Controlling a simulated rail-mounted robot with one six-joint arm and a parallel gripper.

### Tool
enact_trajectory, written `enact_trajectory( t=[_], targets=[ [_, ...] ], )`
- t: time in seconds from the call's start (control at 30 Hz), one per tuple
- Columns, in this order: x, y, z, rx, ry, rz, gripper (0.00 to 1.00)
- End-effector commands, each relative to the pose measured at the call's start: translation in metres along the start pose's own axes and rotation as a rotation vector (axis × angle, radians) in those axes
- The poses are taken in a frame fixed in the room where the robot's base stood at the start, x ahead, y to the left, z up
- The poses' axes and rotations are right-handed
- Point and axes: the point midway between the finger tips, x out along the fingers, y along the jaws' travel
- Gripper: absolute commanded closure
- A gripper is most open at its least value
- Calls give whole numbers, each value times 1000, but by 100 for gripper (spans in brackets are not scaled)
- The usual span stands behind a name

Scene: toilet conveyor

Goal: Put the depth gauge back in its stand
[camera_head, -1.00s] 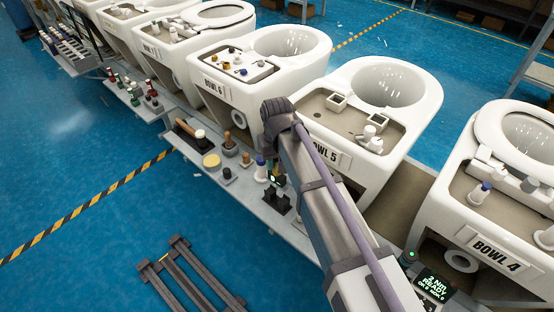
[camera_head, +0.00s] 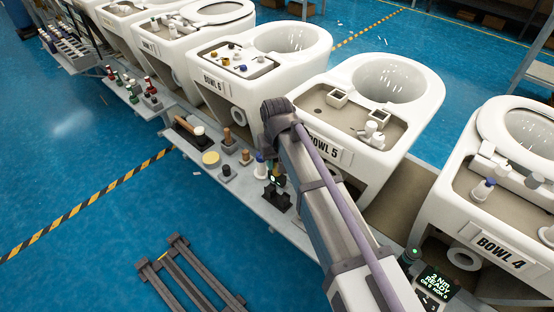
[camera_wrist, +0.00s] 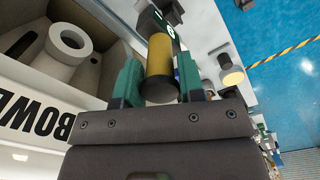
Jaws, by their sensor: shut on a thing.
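My gripper (camera_wrist: 159,76) has green fingers, shut on the depth gauge (camera_wrist: 159,58), a brass-coloured cylinder with a dark end. A black part with lit green marks shows beyond the cylinder in the wrist view. In the head view my arm hides most of the gripper. A small lit green display (camera_head: 273,180) shows just left of the arm. Directly below it is a black stand (camera_head: 277,199) on the grey bench shelf. I cannot tell whether the gauge touches the stand or is seated in it.
A white bottle with a blue cap (camera_head: 260,167) stands close left of the stand. The Bowl 5 toilet (camera_head: 390,110) is behind my arm. A lit torque display (camera_head: 435,285) is at lower right.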

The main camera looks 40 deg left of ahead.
Motion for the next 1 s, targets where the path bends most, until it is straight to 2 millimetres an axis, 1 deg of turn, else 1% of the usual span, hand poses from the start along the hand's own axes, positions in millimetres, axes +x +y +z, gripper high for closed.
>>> enact_trajectory(
  t=[0.03, 1.0],
  targets=[
    [4, 0, 0, 0, 0, 0, 85],
    [43, 0, 0, 0, 0, 0, 85]
  ],
)
